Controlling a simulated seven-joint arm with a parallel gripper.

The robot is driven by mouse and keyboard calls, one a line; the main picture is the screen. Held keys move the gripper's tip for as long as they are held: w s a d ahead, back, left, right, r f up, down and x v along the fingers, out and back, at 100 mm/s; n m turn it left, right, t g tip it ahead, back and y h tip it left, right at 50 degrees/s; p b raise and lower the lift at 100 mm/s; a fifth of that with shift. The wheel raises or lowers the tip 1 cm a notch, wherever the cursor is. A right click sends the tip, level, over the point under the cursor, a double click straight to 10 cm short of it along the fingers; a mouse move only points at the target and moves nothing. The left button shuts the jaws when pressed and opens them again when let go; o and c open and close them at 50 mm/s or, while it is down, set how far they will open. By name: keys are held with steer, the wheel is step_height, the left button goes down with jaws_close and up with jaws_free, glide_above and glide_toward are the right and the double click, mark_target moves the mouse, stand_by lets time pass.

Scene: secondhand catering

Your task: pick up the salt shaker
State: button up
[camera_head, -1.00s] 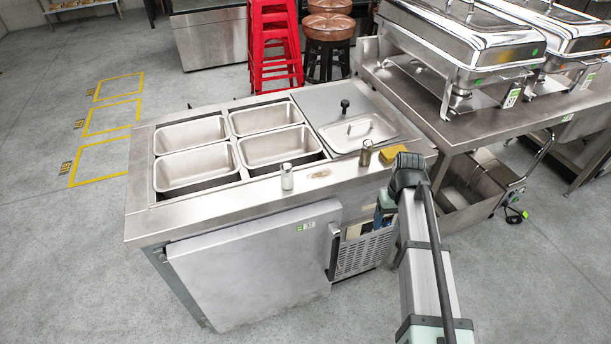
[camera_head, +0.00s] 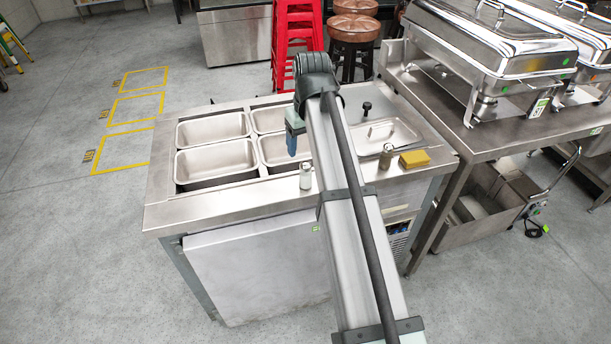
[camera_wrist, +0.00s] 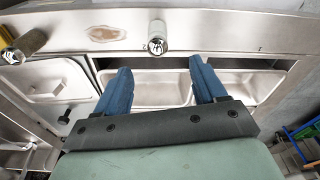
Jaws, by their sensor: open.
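The salt shaker, a small clear-and-white cylinder with a metal top (camera_head: 306,180), stands upright on the front steel ledge of the prep counter (camera_head: 215,207). In the wrist view the shaker (camera_wrist: 157,36) is seen from above at top centre, beyond the fingertips. My gripper (camera_head: 291,144) hangs over the counter, partly hidden by my arm, just left of and above the shaker in the head view. In the wrist view its two blue fingers (camera_wrist: 160,70) are spread apart, with nothing between them; the shaker is apart from them.
A darker brownish shaker (camera_head: 386,157) and a yellow sponge (camera_head: 414,158) stand to the right on the ledge. Open steel pans (camera_head: 215,160) and a lidded pan (camera_head: 392,133) lie behind. A brown stain (camera_wrist: 104,34) marks the ledge. Chafing dishes (camera_head: 490,55) stand at right.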

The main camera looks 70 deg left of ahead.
mark_target(305, 172)
steer(key=f, duration=0.4)
steer(key=a+f, duration=0.1)
steer(key=f, duration=0.7)
steer(key=shift+a, duration=0.15)
steer(key=c, duration=1.2)
steer(key=shift+r, duration=0.15)
